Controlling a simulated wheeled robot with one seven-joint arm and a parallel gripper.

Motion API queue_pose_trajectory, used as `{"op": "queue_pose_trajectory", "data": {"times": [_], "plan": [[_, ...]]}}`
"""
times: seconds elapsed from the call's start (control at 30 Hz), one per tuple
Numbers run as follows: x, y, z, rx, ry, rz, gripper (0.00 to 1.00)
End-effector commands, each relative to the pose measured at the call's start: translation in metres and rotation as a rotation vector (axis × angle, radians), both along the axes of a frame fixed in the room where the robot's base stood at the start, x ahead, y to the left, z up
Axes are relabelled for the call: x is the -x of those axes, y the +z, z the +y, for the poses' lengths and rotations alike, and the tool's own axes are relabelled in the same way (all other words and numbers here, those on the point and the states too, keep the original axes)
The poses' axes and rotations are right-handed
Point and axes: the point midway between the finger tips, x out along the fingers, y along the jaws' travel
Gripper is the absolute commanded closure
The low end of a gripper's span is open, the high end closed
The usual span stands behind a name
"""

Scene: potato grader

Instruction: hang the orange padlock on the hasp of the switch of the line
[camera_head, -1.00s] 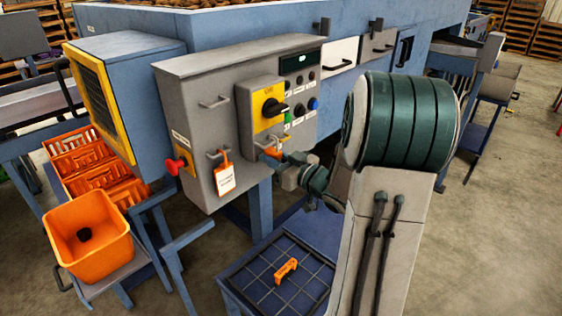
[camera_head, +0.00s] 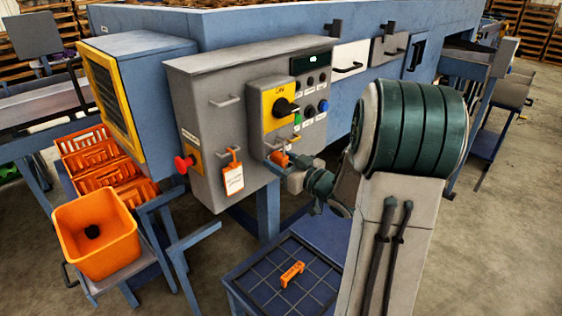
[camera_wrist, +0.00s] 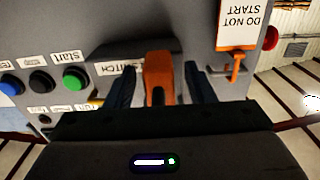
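The orange padlock (camera_wrist: 160,72) is between my two fingers in the wrist view. My gripper (camera_wrist: 160,82) is open around it, with a visible gap on each side. In the head view the padlock (camera_head: 281,159) is at the panel, just below the switch (camera_head: 286,107), a black knob on a yellow plate. My gripper (camera_head: 293,165) points at the panel there. The padlock meets the hasp area under the switch, but its shackle is hidden, so I cannot tell whether it is around the hasp.
A white "DO NOT START" tag (camera_head: 233,179) hangs from a handle left of the padlock. A red stop button (camera_head: 183,164) sticks out farther left. A blue table (camera_head: 258,290) below carries an orange clip-like piece (camera_head: 291,274). An orange bin (camera_head: 98,235) stands at left.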

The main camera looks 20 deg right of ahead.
Motion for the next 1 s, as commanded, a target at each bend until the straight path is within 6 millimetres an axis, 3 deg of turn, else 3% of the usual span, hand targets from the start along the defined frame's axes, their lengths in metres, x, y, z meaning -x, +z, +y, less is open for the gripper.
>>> {"op": "queue_pose_trajectory", "data": {"times": [0.27,0.7,1.0], "plan": [[0.009,-0.001,-0.005,0.001,-0.003,0.002,0.51],[0.095,-0.001,-0.040,0.001,-0.005,0.000,0.51],[0.126,0.000,-0.052,0.001,0.000,0.000,0.51]]}}
